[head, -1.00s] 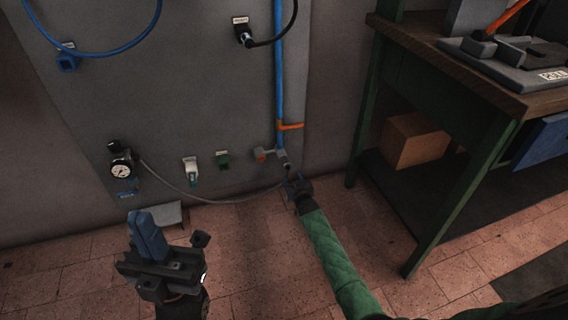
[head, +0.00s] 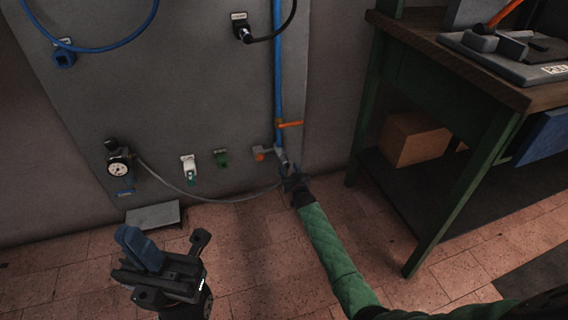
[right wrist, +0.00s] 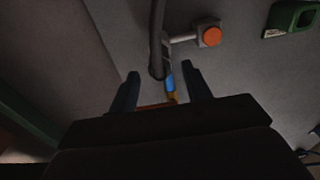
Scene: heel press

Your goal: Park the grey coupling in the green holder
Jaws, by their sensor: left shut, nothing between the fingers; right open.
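The green holder (head: 221,158) is on the grey panel, low and left of the blue pipe; it also shows at the top right of the right wrist view (right wrist: 292,18). The grey coupling (head: 283,160) seems to sit at the outlet under the blue pipe, where the grey hose (head: 235,198) ends; it is small and partly hidden. My right gripper (head: 291,180) is open just below it. In the right wrist view the hose (right wrist: 157,38) hangs between the open fingers (right wrist: 163,85), apparently untouched. My left gripper (head: 138,248) is shut and empty, low at the left.
An outlet with an orange knob (head: 260,155) is beside the coupling. A white holder (head: 188,166) and a gauge (head: 118,168) are further left. An orange lever (head: 290,124) crosses the blue pipe (head: 278,70). A green workbench (head: 440,95) stands at right. The floor between is clear.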

